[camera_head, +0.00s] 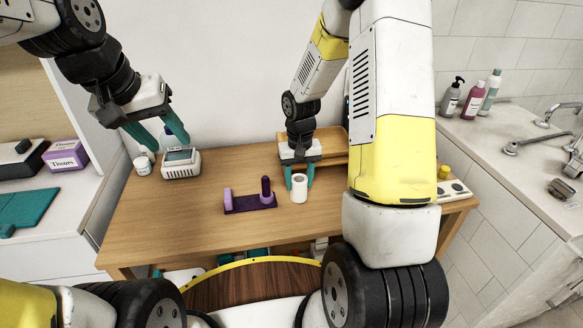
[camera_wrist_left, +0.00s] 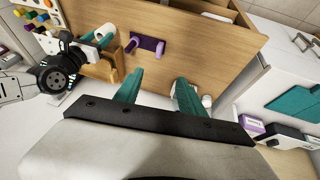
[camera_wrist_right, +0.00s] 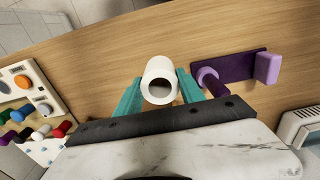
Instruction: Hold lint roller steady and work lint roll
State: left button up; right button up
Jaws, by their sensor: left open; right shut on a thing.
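A white lint roll (camera_head: 299,188), a hollow cylinder, is held upright between the teal fingers of my right gripper (camera_head: 299,180), which is shut on it. In the right wrist view the roll (camera_wrist_right: 160,82) shows its open end between the fingers. The purple lint roller holder (camera_head: 250,202) sits on the table just left of the roll, with an upright peg (camera_head: 266,188) at its right end and a wider block at its left. The peg is bare. My left gripper (camera_head: 158,145) is open and empty, raised above the table's back left, away from the holder.
A white device with a screen (camera_head: 181,162) and a white jar (camera_head: 142,166) stand at the back left of the wooden table (camera_head: 180,220). A wooden tray (camera_head: 328,145) lies behind the roll. A panel with colored knobs (camera_wrist_right: 30,100) is at the right end. The table's front left is clear.

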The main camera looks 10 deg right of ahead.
pick_arm(q)
jog(key=w+d+f+g, duration=0.2)
jog(key=w+d+f, duration=0.1)
jog(key=w+f, duration=0.65)
jog(key=g+y, duration=0.2)
jog(key=g, duration=0.1)
send_near(227, 194)
notch_tip(227, 194, down, 11)
jog(key=shift+s+d, duration=0.1)
jog(key=shift+d, duration=0.05)
grip_shut()
pick_arm(e)
jog(key=w+a+r, duration=0.5)
jog(key=a+r, duration=0.4)
jog(key=r, duration=0.2)
jog(key=shift+a+r, duration=0.25)
jog(key=shift+r, duration=0.05)
